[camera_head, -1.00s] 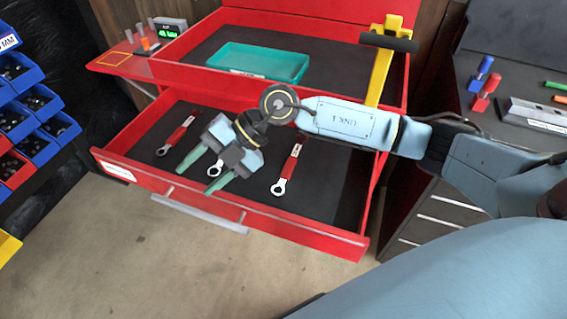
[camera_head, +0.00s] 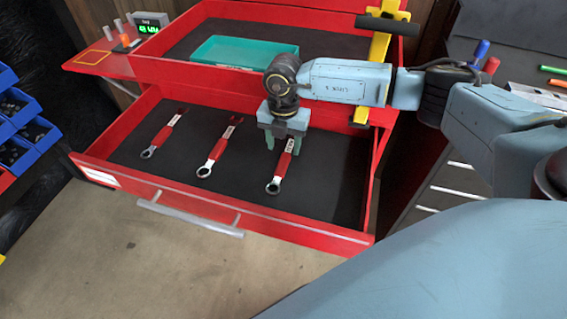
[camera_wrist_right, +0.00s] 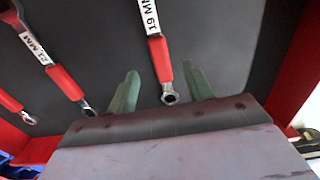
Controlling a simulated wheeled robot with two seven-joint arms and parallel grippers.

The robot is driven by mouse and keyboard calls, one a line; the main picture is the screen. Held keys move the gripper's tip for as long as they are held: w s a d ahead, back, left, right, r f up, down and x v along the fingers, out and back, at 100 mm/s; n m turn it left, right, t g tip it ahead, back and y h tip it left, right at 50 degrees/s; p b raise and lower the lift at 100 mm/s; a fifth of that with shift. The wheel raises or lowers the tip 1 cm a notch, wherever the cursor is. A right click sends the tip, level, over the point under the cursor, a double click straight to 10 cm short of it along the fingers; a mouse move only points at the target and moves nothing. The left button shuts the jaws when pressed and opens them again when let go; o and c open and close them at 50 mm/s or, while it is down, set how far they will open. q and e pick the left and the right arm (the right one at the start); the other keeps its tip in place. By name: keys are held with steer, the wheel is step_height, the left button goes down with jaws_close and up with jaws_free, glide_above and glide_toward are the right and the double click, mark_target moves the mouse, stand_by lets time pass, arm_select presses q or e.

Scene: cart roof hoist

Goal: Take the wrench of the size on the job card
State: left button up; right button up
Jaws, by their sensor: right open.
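Three red-handled wrenches lie in the open lower drawer (camera_head: 330,195): a left wrench (camera_head: 163,133), a middle wrench (camera_head: 219,149) and a right wrench (camera_head: 279,172). My right gripper (camera_head: 283,144) is open and empty, pointing down over the handle of the right wrench. In the right wrist view, the right wrench (camera_wrist_right: 160,60) lies between the two green fingers (camera_wrist_right: 159,84); its white tag seems to read 19 MM. I cannot make out a job card. My left gripper is not in view.
A teal tray (camera_head: 246,65) sits in the upper compartment, above the drawer. A yellow post with a dark bar (camera_head: 378,25) stands at its right. A side shelf (camera_head: 90,60) holds a green-lit display (camera_head: 149,27). Blue bins (camera_head: 20,135) stand at far left.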

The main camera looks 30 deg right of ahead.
mark_target(283, 161)
steer(key=shift+f+b, duration=0.3)
steer(key=shift+f, duration=2.45)
jaws_close()
steer(key=shift+r, duration=0.1)
